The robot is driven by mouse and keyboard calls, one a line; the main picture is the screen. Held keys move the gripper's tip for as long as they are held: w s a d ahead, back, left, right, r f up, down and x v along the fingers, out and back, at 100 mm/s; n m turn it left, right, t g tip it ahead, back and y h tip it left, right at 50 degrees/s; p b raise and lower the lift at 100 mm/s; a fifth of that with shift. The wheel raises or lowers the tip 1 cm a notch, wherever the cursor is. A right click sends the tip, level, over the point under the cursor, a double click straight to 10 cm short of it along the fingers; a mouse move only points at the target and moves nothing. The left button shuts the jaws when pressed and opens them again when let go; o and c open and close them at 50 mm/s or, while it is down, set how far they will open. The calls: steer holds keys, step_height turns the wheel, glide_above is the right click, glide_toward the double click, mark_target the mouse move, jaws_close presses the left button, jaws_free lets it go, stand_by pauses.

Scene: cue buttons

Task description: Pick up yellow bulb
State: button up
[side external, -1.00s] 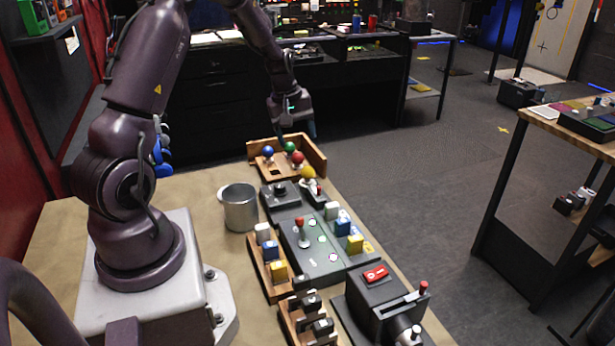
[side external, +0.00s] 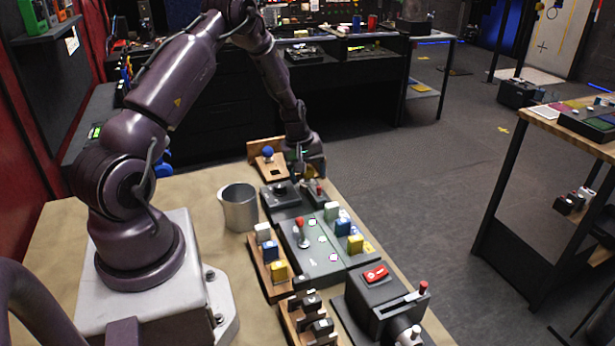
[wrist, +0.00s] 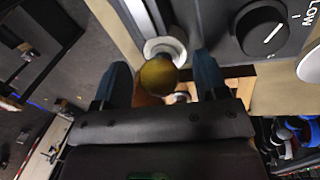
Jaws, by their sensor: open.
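The yellow bulb (wrist: 157,77) stands in a white round socket (wrist: 165,46) in the wrist view. My gripper (wrist: 166,75) is open, with one blue finger on each side of the bulb. I cannot tell whether either finger touches it.
A black dial box (wrist: 265,32) is beside the bulb. A metal mug (side external: 239,208) stands left of the panel (side external: 325,265), which carries a red-topped lever and coloured blocks.

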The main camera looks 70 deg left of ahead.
steer(key=c, duration=1)
steer(key=shift+r, duration=0.1)
steer(key=shift+r, duration=0.5)
steer(key=s+d+r, duration=0.8)
steer(key=s+r, duration=0.3)
steer(key=r, duration=0.1)
steer(key=shift+d, duration=0.2)
steer(key=shift+s, duration=0.1)
